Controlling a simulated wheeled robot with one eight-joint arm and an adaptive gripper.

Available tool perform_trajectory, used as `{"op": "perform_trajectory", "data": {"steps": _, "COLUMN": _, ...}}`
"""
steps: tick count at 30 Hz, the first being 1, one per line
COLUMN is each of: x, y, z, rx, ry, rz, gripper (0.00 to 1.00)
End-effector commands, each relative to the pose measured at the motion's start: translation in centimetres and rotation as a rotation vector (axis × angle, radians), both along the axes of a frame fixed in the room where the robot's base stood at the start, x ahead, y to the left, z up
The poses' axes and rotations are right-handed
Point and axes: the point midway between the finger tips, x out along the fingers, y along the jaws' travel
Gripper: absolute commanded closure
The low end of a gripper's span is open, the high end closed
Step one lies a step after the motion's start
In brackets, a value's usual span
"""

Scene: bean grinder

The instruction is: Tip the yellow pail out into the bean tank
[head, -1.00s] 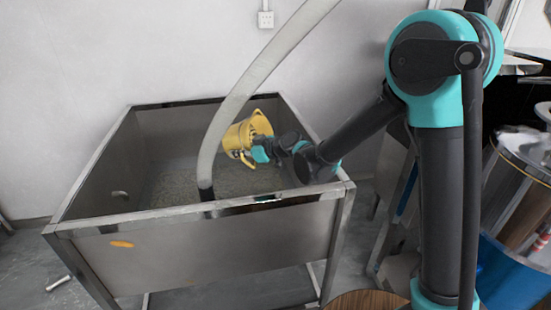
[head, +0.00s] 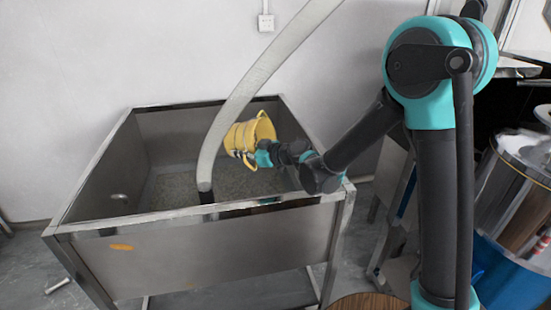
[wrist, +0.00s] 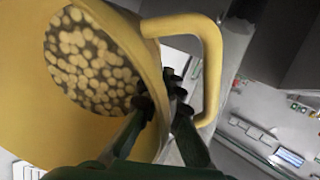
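The yellow pail (head: 250,138) hangs tilted over the bean tank (head: 190,238), a large open metal box on legs. Pale beans cover much of the tank's floor. My gripper (head: 262,156) is at the pail's lower right side in the head view. In the wrist view, the pail (wrist: 125,150) fills the left, and several pale round pieces (wrist: 92,62) show inside it. The gripper's dark fingers (wrist: 163,105) close on the pail beside its curved handle (wrist: 213,65). The exact contact is partly hidden.
A pale hose (head: 255,80) comes down into the tank in front of the pail. The tank's front rim (head: 200,214) lies below my arm. A metal and blue drum (head: 510,235) stands at the right. A plain wall is behind the tank.

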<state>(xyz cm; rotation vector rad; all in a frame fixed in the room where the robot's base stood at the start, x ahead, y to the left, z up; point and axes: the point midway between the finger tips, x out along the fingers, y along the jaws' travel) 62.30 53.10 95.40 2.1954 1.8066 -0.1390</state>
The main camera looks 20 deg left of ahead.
Motion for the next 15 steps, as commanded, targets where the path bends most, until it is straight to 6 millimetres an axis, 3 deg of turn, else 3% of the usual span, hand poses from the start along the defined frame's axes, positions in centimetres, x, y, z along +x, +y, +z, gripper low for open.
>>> {"op": "perform_trajectory", "data": {"steps": 15, "x": -0.11, "y": -0.82, "z": 0.64, "rx": 0.070, "ry": -0.007, "rz": 0.001, "gripper": 1.00}}
